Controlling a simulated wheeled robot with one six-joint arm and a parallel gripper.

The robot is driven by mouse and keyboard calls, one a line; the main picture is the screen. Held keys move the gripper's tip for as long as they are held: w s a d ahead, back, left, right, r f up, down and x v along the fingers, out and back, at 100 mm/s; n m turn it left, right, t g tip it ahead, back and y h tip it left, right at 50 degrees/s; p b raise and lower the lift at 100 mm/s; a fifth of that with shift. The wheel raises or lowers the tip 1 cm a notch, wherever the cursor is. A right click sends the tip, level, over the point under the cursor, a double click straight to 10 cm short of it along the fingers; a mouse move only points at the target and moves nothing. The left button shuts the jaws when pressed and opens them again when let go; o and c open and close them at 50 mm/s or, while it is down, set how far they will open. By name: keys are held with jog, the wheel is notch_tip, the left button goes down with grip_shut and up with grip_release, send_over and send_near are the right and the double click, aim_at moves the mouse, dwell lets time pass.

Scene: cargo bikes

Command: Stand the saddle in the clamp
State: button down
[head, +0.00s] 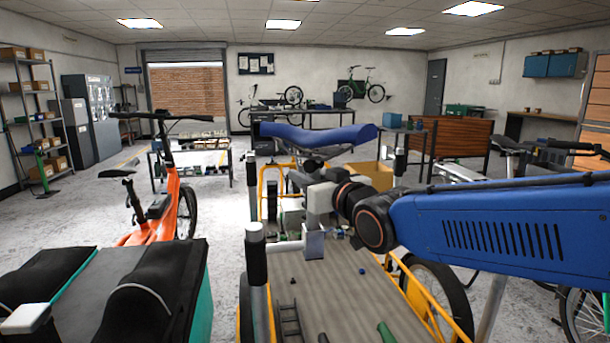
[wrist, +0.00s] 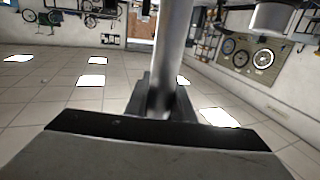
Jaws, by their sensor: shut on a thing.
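A blue saddle (head: 318,138) is held up in the middle of the head view, lying roughly level, with its rails beneath it. My gripper (head: 320,200) is under the saddle, at the end of my blue arm. In the wrist view, my gripper (wrist: 158,105) is shut on a bare metal seat post (wrist: 172,50), which runs between the dark fingers. The saddle top is out of the wrist view.
A yellow-framed cargo bike with a grey slatted deck (head: 335,300) lies below the gripper, with small loose parts on it. An upright post (head: 256,258) stands to the left. An orange bike (head: 170,205) and black-topped box (head: 150,280) stand farther left.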

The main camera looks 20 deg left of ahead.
jog(key=shift+f, duration=1.05)
dwell(0.4)
jog(key=c, duration=1.4)
grip_release()
jog(key=shift+c, duration=0.2)
jog(key=shift+f, duration=0.1)
